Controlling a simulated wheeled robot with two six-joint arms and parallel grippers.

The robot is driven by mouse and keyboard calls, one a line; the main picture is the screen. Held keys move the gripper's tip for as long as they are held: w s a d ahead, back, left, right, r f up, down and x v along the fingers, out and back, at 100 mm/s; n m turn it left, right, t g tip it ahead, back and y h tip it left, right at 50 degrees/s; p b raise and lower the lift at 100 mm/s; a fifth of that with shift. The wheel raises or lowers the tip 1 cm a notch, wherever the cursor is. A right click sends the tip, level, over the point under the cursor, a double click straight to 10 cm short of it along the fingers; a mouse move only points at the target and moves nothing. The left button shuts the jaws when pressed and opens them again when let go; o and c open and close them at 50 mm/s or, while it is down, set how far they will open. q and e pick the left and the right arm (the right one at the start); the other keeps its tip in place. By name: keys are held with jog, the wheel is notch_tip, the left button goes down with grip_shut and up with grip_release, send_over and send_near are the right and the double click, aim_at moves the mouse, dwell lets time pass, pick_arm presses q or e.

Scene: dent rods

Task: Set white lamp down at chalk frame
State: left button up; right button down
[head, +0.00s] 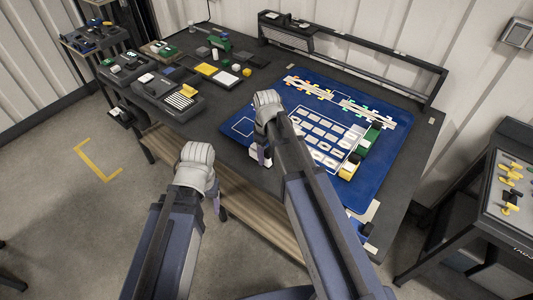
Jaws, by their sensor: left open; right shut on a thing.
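My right gripper (261,155) is over the lower left part of the blue mat (392,165), near the bench's front edge. It is shut on a small white thing (256,151), probably the white lamp, mostly hidden by the wrist and fingers. I cannot tell whether that thing touches the surface. White outlines are drawn on the mat; a small one (242,127) lies left of my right wrist. I cannot tell for sure which is the chalk frame. My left gripper (219,208) is open, in front of the bench's front edge, its fingers partly hidden.
Rows of pale pieces (318,132) lie on the mat beside my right forearm. A green and white block (362,148) stands right of them. Dark trays (168,95) with small parts fill the bench's left side. A dark rail frame (370,59) runs along the back.

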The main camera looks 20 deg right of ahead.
pick_arm(q)
jog(key=shift+r, duration=0.25)
pick_arm(e)
jog(key=shift+r, duration=0.25)
notch_tip(320, 180, up, 3)
jog(key=p, duration=0.3)
jog(key=shift+r, duration=0.1)
pick_arm(q)
notch_tip(320, 180, up, 3)
jog(key=shift+r, duration=0.1)
